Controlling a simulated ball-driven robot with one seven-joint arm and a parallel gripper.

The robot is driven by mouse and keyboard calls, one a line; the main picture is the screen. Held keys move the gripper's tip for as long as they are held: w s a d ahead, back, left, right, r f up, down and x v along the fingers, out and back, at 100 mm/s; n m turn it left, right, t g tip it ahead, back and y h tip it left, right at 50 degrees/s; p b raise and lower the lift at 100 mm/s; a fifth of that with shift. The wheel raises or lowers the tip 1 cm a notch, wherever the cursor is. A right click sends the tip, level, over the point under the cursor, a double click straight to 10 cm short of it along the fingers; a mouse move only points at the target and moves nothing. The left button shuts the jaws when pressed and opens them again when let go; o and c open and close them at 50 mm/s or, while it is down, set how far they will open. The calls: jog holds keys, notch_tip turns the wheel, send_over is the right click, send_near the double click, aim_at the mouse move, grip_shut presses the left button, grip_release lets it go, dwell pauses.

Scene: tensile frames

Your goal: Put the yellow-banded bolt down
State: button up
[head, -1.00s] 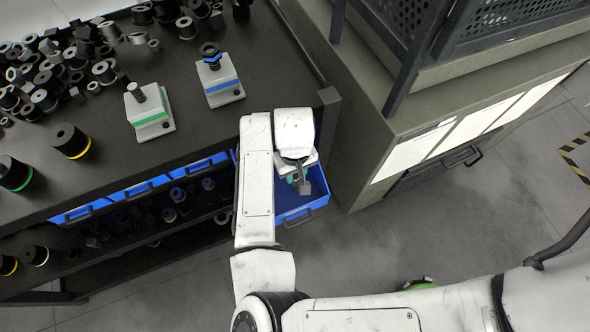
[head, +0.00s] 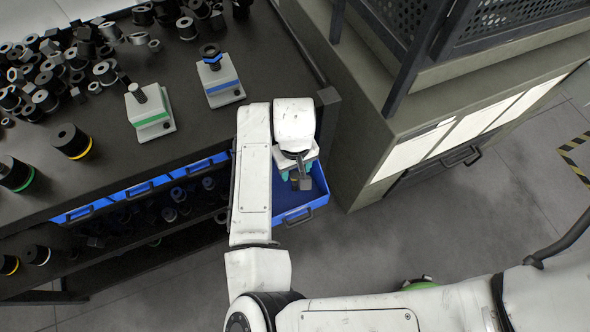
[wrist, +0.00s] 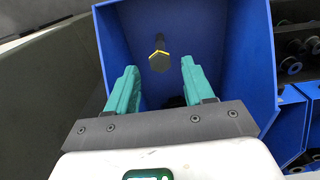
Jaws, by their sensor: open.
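The yellow-banded bolt (wrist: 159,54) is dark with a yellow ring near its hexagonal head. In the wrist view it is inside the blue drawer (wrist: 252,50), head toward the camera. My gripper (wrist: 159,68) has two teal fingers spread wide, one on each side of the bolt in the picture, with a visible gap to both. How far beyond the fingertips the bolt lies, I cannot tell. In the head view my gripper (head: 297,178) is over the pulled-out blue drawer (head: 298,214); my arm covers part of the drawer, and I cannot make out the bolt there.
The dark workbench (head: 115,85) carries a green-striped block (head: 151,116), a blue-striped block (head: 221,82), black cylinders and many loose parts. Other blue drawers (head: 138,188) line its front. A grey cabinet (head: 375,150) stands close on the right. Open floor lies in front.

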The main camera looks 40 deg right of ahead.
aim_at(295, 175)
notch_tip(295, 175, up, 10)
jog(key=p, duration=0.1)
